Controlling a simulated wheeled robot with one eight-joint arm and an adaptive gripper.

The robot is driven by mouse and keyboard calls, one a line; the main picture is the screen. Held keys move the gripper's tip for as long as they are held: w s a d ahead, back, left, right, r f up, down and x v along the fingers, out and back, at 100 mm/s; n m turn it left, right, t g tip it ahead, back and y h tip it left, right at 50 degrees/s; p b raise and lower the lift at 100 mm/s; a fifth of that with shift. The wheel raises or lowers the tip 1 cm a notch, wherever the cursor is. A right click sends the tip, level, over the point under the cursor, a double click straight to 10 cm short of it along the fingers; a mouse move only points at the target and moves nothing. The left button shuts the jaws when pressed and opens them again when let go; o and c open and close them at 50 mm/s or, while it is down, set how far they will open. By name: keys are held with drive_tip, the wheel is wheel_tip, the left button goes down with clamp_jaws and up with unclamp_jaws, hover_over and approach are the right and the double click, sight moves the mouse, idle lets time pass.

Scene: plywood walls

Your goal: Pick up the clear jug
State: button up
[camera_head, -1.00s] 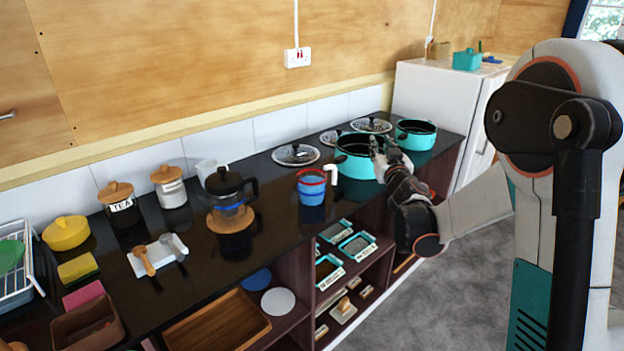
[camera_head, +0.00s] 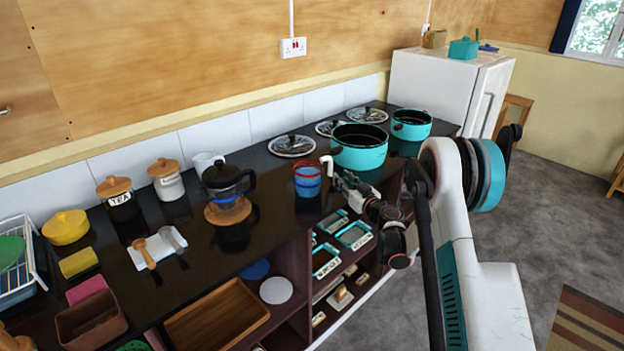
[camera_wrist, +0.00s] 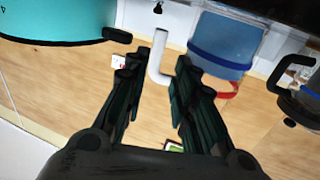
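The clear jug (camera_head: 308,184) stands upright on the black counter near its front edge. It looks bluish, with red and blue bands and a white handle on its right side. In the wrist view the jug (camera_wrist: 226,45) is upper right, seen inverted, and its white handle (camera_wrist: 158,62) shows between my two fingers. My gripper (camera_head: 338,178) is open, just right of the jug at about handle height. In the wrist view my gripper (camera_wrist: 160,68) has a clear gap on both sides of the handle. I cannot tell how deep the handle sits between the fingers.
A teal pot (camera_head: 360,150) stands close behind and right of my gripper, with another teal pot (camera_head: 411,127) farther right. A black-lidded coffee pot (camera_head: 226,186) is left of the jug. Shelves with teal trays (camera_head: 354,235) lie below my gripper.

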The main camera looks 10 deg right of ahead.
sight(330, 167)
drive_tip(key=b+x, duration=0.1)
drive_tip(key=x, duration=0.3)
drive_tip(key=b+x, duration=0.1)
drive_tip(key=x, duration=0.4)
drive_tip(key=shift+w+d+r, duration=0.1)
drive_tip(key=shift+w+r, duration=0.1)
drive_tip(key=shift+w, duration=0.05)
clamp_jaws()
